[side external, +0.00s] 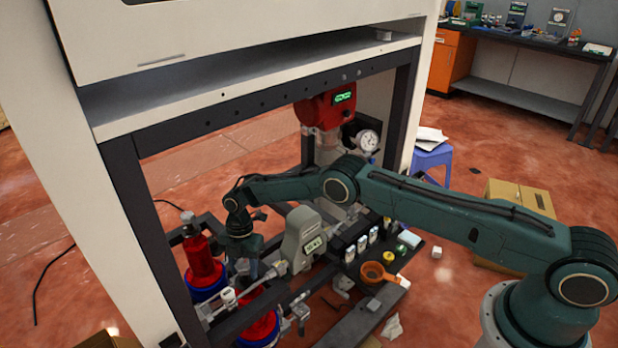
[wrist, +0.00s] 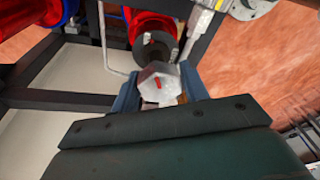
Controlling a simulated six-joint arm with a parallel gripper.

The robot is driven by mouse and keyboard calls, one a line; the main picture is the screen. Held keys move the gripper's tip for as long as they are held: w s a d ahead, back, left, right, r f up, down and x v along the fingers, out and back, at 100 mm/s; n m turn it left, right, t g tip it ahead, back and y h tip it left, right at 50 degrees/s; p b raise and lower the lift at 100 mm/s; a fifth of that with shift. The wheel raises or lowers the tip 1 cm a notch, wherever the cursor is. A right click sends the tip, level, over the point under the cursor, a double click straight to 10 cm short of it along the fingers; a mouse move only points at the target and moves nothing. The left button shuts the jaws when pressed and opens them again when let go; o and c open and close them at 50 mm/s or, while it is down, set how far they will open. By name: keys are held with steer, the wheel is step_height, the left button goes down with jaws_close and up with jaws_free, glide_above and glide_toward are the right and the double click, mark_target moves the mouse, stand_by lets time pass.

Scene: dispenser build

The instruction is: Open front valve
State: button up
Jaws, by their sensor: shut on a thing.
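In the wrist view, a pale hexagonal valve knob (wrist: 149,92) with a red mark on its face sits between the two blue-grey fingers of my gripper (wrist: 160,78). The fingers are shut on its sides. Behind the knob are a dark grey collar and a red cylinder (wrist: 150,27). In the side view, my gripper (side external: 251,268) points down inside the frame, between the red bottle and the grey dispenser unit. The gripped knob is hidden there by the gripper and pipes.
A red bottle (side external: 203,262) in a blue ring stands left of my gripper. A grey unit with a display (side external: 301,240) stands close on its right. Pipes and dark frame bars (side external: 127,190) surround the arm.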

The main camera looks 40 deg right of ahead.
steer(key=shift+d, duration=0.1)
stand_by(0.4)
steer(key=o, duration=1)
steer(key=shift+c, duration=0.2)
steer(key=shift+r, duration=0.15)
steer(key=shift+r, duration=3.35)
steer(key=shift+s+r, duration=0.1)
steer(key=shift+r, duration=0.05)
